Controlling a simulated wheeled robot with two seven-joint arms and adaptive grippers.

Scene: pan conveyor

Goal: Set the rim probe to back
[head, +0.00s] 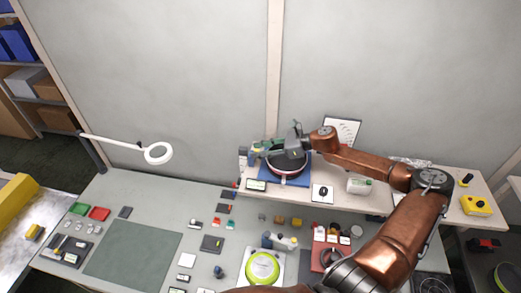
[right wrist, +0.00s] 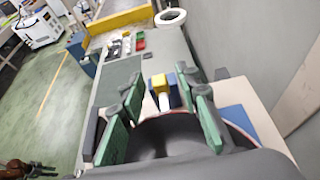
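A dark round pan with a red rim (head: 287,169) sits on a blue base (head: 298,181) on the raised shelf. My right gripper (head: 270,147) is over the pan from the right and hides much of it. In the right wrist view, my gripper's green-padded fingers (right wrist: 160,112) stand well apart. A white post with a yellow block on top (right wrist: 159,84) shows in the gap between them, beyond the dark curved pan edge (right wrist: 172,121). It may be the rim probe; I cannot tell its setting or any contact. My left gripper is not in view.
A white container (head: 359,185) and a framed gauge card (head: 343,131) stand on the shelf near my right arm. A ring lamp (head: 158,153) reaches over the lower bench, left. Its green mat (head: 131,254) is clear. A lime-green round item (head: 263,268) sits front centre.

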